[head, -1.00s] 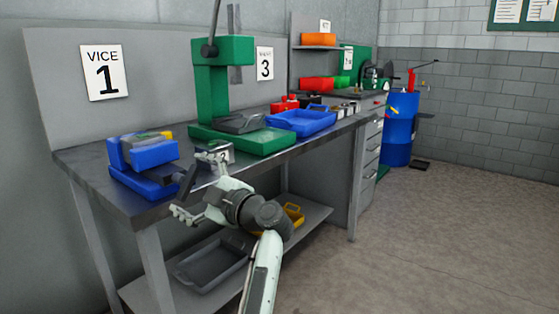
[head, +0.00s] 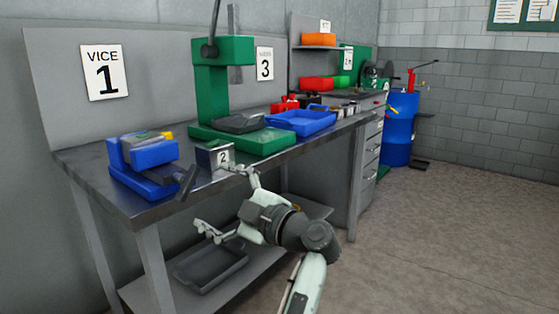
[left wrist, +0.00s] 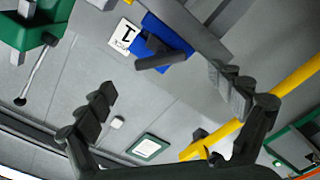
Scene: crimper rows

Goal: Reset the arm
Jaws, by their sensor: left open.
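My left gripper (head: 222,203) is open and empty in front of the workbench's front edge, with its fingers spread wide. The other finger hangs lower, in front of the lower shelf. In the left wrist view the two dark fingers (left wrist: 168,92) stand apart with nothing between them. The blue vice (head: 150,160) is on the bench to the left, and it also shows in the left wrist view (left wrist: 172,48). My right gripper is in neither view.
The workbench (head: 125,205) carries a green press (head: 212,95) and a blue tray (head: 300,122). A grey tray (head: 212,275) is on the lower shelf. A blue drum (head: 398,130) stands at the back. The floor on the right is clear.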

